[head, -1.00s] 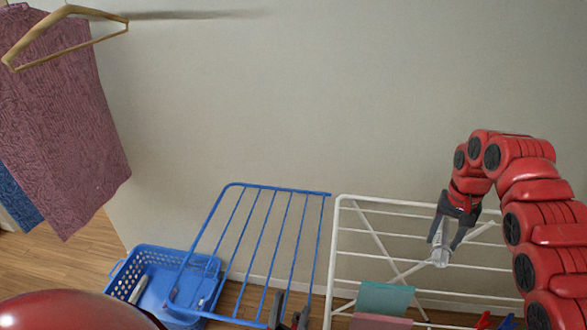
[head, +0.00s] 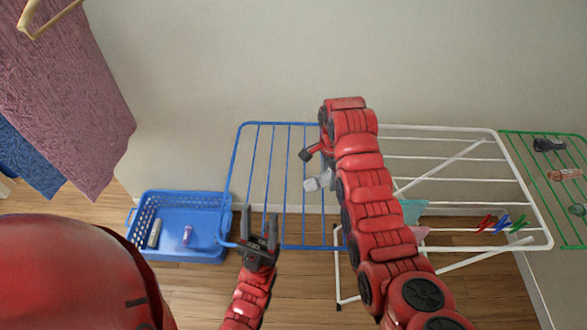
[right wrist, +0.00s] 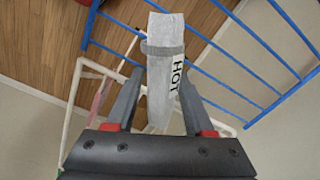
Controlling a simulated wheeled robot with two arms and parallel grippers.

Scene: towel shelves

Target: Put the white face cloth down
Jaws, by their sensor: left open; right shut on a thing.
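The white face cloth (head: 319,183) shows as a small pale bundle in the head view, over the right part of the blue rack wing (head: 262,122). My right gripper (head: 311,166) is shut on it; my own arm hides part of the gripper. In the right wrist view the cloth (right wrist: 165,28) is a long pale strip with a grey band and the letters "HOT", between the fingers (right wrist: 160,88). Blue bars lie behind it; I cannot tell whether it touches them. My left gripper (head: 259,230) is open and empty, in front of the blue wing.
The white rack section (head: 450,157) carries a teal cloth (head: 413,209), a pink cloth (head: 421,233) and several coloured clips (head: 502,223). A green wing (head: 527,180) is at right. A blue basket (head: 180,199) stands left. The blue wing's left bars are bare. A mauve towel (head: 75,95) hangs at left.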

